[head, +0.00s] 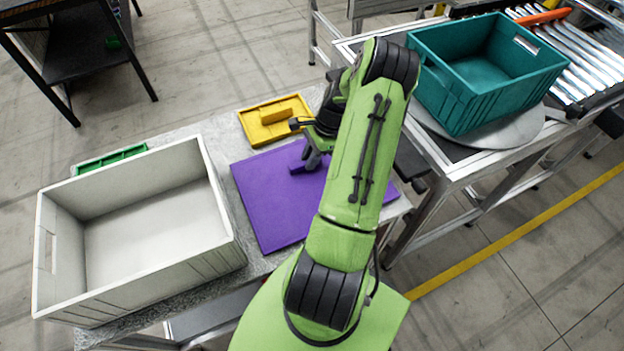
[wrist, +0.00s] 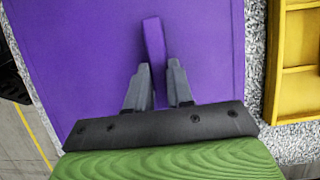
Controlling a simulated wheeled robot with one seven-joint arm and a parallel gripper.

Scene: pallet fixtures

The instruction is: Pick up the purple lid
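The purple lid (head: 262,205) is a flat square panel with a raised bar handle, lying on the grey speckled table to the right of the white crate. It fills much of the wrist view (wrist: 80,50), with its handle (wrist: 154,40) upright in the middle. My gripper (wrist: 159,68) is at the handle, one grey finger on each side. The fingers appear shut on the handle, with no clear gap. In the head view, my gripper (head: 306,162) is partly hidden by my arm, which also covers the lid's right part.
A white crate (head: 140,272) stands open on the left of the table, with a green item (head: 110,158) behind it. A yellow lid (head: 262,133) lies beyond the purple lid. A teal crate (head: 455,105) stands by the roller conveyor (head: 590,75) at right.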

